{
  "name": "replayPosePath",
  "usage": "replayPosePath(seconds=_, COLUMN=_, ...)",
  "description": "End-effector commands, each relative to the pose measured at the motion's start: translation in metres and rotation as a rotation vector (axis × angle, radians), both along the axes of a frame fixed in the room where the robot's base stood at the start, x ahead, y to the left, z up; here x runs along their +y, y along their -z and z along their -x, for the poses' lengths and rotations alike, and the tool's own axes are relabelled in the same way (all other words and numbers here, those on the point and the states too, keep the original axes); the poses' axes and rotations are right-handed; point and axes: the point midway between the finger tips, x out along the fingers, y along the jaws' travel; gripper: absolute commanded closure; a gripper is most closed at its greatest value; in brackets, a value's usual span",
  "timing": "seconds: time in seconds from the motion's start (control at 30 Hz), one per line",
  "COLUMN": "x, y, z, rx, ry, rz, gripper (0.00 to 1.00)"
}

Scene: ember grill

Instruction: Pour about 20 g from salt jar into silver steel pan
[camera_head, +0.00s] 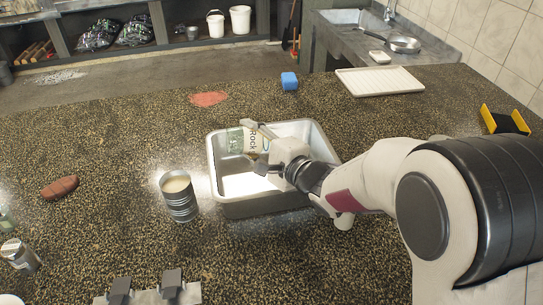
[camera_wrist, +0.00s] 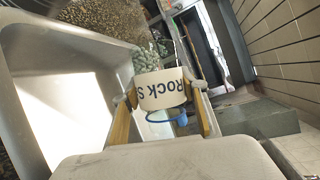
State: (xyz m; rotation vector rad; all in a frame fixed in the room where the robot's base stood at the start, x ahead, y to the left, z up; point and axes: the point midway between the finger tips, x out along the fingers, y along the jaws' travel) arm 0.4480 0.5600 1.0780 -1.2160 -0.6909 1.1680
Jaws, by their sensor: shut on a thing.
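The salt jar (camera_head: 233,139), clear with a cream label reading "Rock S...", is over the silver steel pan (camera_head: 262,208). In the head view it lies tipped towards its side, its left end over the pan's back left part. My gripper (camera_head: 258,148) is shut on the salt jar, one finger on each side of the label; the wrist view shows this too (camera_wrist: 160,88). The pan's wall (camera_wrist: 60,40) fills the left of the wrist view. A bright white patch covers part of the pan floor; I cannot tell whether it is salt or light. No falling stream is visible.
A ribbed metal can (camera_head: 181,206) with pale contents stands left of the pan. A brown lump (camera_head: 60,187) lies further left. A blue sponge (camera_head: 289,81), a reddish flat piece (camera_head: 208,98) and a white tray (camera_head: 380,81) lie behind. The counter between them is clear.

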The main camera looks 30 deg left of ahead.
Motion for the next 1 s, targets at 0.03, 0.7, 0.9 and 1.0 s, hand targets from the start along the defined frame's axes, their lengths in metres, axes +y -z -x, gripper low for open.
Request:
replayPosePath(seconds=0.03, x=-0.0001, y=-0.0007, z=-0.0004, rx=0.002, ry=0.0, rz=-0.004, gripper=0.84)
replayPosePath(seconds=0.7, x=-0.0012, y=-0.0026, z=-0.0015, rx=0.031, ry=0.0, rz=-0.03, gripper=0.84)
replayPosePath(seconds=0.9, x=-0.0014, y=-0.0033, z=-0.0028, rx=0.038, ry=0.001, rz=-0.039, gripper=0.84)
replayPosePath(seconds=1.0, x=-0.0016, y=-0.0036, z=-0.003, rx=0.043, ry=0.0, rz=-0.043, gripper=0.84)
